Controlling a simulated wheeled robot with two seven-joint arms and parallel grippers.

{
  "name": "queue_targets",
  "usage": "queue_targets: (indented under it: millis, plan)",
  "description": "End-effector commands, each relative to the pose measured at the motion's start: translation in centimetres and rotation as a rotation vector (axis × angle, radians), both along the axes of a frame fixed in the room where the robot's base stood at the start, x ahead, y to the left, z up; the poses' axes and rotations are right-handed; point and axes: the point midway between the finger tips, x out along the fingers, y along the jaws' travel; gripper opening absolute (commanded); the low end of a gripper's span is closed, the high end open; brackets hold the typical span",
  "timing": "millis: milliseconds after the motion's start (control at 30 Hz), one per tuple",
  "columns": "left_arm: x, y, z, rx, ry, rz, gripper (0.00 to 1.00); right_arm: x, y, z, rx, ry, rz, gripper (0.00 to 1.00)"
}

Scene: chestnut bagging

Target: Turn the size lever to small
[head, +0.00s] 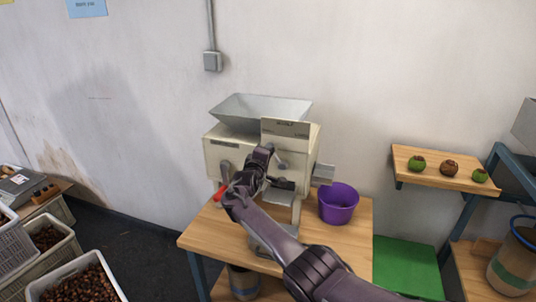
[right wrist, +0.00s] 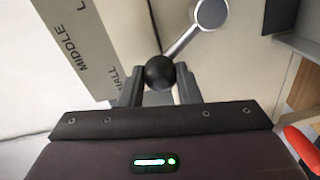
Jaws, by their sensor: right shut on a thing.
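The chestnut machine (head: 228,155) stands on a wooden table. Its size lever has a silver arm (right wrist: 185,40), a round pivot and a black ball knob (right wrist: 160,72); part of the lever also shows in the head view (head: 281,164). My right gripper (head: 268,154) is at the machine's front, its fingers closed around the knob in the right wrist view. A label plate (right wrist: 78,45) reads MIDDLE, with a partly hidden word ending in "ALL" beside the left finger. The knob is level with that lower word. My left gripper is not in view.
A purple bucket (head: 338,204) stands on the wooden table (head: 210,240), right of the machine. A red handle (head: 221,192) is close to my right wrist. Crates of chestnuts (head: 75,280) are at left; a small wall shelf (head: 440,170) holds chestnut samples at right.

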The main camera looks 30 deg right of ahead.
Motion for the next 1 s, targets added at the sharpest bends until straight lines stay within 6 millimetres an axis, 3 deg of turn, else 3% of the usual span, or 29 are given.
queue_targets:
  millis: [67,100,267,667,1000]
  plan:
    - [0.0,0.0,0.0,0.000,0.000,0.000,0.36,0.0,0.1,-0.2,-0.001,0.005,0.003,0.00]
    - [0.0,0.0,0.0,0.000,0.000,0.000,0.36,0.0,0.1,-0.2,-0.001,0.005,0.003,0.31]
    - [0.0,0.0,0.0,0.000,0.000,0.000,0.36,0.0,0.1,-0.1,-0.001,0.003,0.002,0.52]
    - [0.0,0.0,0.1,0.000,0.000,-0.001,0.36,-0.3,0.4,0.0,-0.001,0.001,0.002,0.52]
    - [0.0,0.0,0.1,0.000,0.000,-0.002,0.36,-3.1,3.7,0.1,0.000,0.001,0.004,0.52]
